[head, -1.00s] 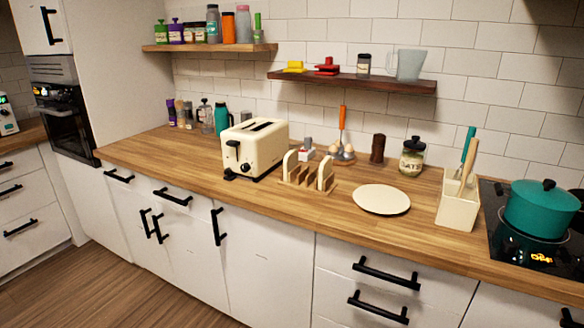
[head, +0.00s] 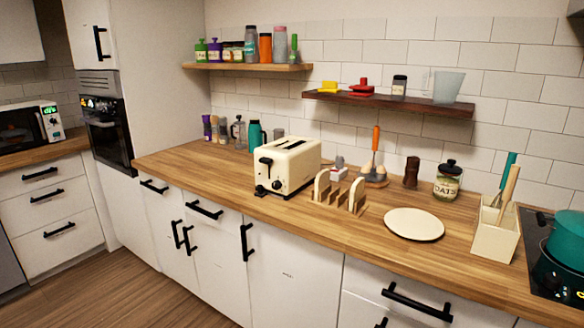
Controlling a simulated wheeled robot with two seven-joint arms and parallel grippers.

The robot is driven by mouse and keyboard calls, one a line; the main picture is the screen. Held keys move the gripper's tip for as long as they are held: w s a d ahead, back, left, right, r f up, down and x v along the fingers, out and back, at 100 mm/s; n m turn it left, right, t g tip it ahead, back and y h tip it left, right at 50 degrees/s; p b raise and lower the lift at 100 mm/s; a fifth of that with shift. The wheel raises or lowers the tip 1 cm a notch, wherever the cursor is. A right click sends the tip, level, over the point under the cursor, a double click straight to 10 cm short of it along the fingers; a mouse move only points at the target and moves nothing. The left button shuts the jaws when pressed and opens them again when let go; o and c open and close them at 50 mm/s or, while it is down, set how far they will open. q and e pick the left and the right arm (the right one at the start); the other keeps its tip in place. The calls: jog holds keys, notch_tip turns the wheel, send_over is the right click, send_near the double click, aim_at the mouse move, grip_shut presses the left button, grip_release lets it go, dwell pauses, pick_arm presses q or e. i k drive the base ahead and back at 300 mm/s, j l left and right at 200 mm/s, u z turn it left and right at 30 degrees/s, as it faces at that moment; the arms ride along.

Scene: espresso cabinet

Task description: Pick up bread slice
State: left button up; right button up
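No gripper of mine shows in the head view. A small wooden rack (head: 338,202) stands on the counter with upright, pale arched pieces. I cannot tell whether these are bread slices or the rack's own ends. A cream toaster (head: 288,168) with dark slots on top stands just left of the rack; no bread shows above its slots. An empty cream plate (head: 414,224) lies flat to the right of the rack.
On the wooden counter (head: 300,236) stand an oats jar (head: 447,182), a utensil holder (head: 496,232) and a teal pot (head: 567,238) on the hob. Shelves hang above. A microwave (head: 28,127) stands far left. The counter's front strip is clear.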

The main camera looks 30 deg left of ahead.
aim_at(322, 181)
jog(key=i+j+u, duration=0.1)
jog(key=i+j, duration=0.2)
jog(key=i, duration=0.2)
jog(key=i+j, duration=0.25)
jog(key=i, duration=0.2)
jog(key=i+j+u, duration=0.15)
jog(key=i, duration=0.35)
jog(key=j, duration=0.1)
